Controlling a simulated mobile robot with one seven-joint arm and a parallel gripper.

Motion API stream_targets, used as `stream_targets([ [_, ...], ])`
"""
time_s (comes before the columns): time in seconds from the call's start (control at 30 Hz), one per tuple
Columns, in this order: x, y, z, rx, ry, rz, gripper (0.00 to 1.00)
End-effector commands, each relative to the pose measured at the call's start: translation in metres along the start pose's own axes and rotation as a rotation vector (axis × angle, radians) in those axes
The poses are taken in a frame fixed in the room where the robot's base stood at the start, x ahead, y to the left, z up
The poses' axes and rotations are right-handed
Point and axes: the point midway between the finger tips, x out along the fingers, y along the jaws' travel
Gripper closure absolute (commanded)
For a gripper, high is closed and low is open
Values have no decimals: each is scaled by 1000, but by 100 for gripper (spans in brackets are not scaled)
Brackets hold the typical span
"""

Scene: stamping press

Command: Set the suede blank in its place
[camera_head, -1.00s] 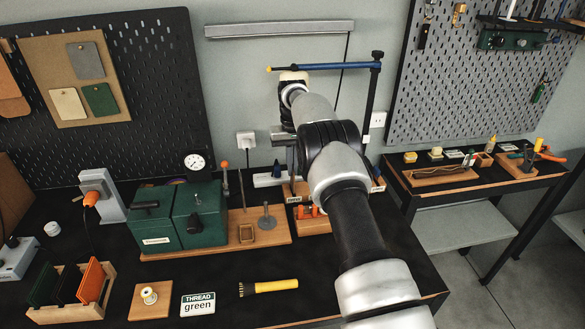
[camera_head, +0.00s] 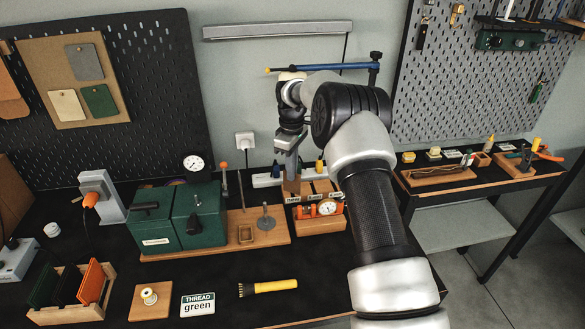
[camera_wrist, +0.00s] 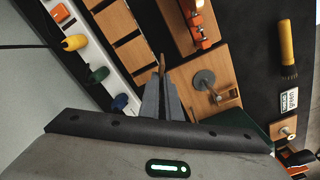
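In the wrist view my gripper's two grey fingers (camera_wrist: 163,88) lie close together over the end of that block. A thin brown piece (camera_wrist: 162,66) shows edge-on at the fingertips. It may be the suede blank, but its face is hidden, and I cannot tell whether the fingers grip it. A wooden board (camera_head: 278,238) beside the block carries a small square frame (camera_head: 245,234) and a post with a grey disc (camera_head: 266,219).
A rack (camera_head: 68,312) with green, dark and orange pieces is at the front left. A yellow brush (camera_head: 268,287) and a green-thread sign (camera_head: 198,304) lie in front. An orange tool with a dial (camera_head: 327,207) sits on the block.

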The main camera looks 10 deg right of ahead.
Motion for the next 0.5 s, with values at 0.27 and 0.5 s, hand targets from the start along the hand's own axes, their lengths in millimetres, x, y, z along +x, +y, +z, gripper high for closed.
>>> stream_targets([
  [0.27,-19,-31,1,-610,2,0,100],
  [0.5,-37,-61,0,-1147,1,1,100],
])
